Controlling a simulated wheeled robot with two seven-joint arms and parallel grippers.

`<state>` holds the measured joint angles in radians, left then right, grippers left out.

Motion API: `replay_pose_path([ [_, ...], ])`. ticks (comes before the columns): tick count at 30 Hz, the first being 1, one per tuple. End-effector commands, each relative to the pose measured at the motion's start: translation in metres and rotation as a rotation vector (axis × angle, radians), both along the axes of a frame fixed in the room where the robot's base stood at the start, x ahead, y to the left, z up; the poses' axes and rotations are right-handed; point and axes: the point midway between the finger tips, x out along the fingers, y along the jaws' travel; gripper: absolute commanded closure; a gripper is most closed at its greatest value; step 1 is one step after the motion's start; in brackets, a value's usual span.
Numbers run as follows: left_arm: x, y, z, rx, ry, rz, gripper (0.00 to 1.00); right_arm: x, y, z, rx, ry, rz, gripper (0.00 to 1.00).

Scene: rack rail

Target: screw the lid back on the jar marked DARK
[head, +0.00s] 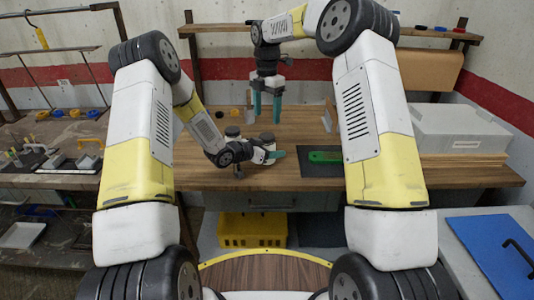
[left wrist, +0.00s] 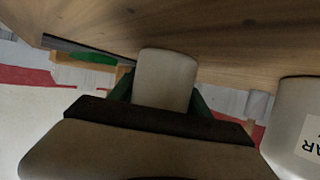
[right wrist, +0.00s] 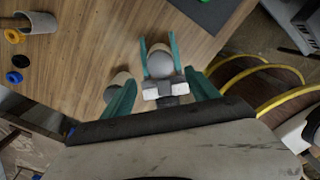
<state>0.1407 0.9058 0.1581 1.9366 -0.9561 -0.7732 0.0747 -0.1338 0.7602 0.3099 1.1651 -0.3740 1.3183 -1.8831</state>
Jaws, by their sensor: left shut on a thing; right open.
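My left gripper (head: 275,154) is low over the table and shut on a pale jar (head: 267,138), which shows between its fingers in the left wrist view (left wrist: 166,80). In the right wrist view the jar has a round grey top (right wrist: 160,62); I cannot tell whether that is a lid. A second pale jar (head: 233,131) stands beside it. In the left wrist view the second jar (left wrist: 297,125) has a partly cut-off label ending in "AR". My right gripper (head: 266,118) is open, empty and pointing down above the held jar. No DARK label is readable.
A green object lies on a dark mat (head: 307,163) right of the jars. Small yellow (right wrist: 13,36), black and blue (right wrist: 13,76) round pieces lie near a cylinder on the table. A large grey box (head: 455,130) stands at the right.

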Motion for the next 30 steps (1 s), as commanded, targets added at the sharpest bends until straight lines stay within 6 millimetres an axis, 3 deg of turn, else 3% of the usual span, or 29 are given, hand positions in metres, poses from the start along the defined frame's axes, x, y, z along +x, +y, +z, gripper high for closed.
replay_pose_path([
  [8, 0.0, 0.0, 0.001, -0.001, -0.002, 0.0, 1.0, 0.0, 0.0, -0.005, 0.0, 0.001, -0.002, 0.31],
  [21, 0.0, 0.0, 0.001, -0.001, -0.002, 0.0, 1.0, 0.0, 0.0, -0.066, -0.001, 0.004, -0.003, 0.31],
  [30, 0.0, 0.0, 0.001, -0.001, -0.002, 0.0, 1.0, 0.0, 0.0, -0.081, 0.0, 0.001, -0.004, 0.31],
])
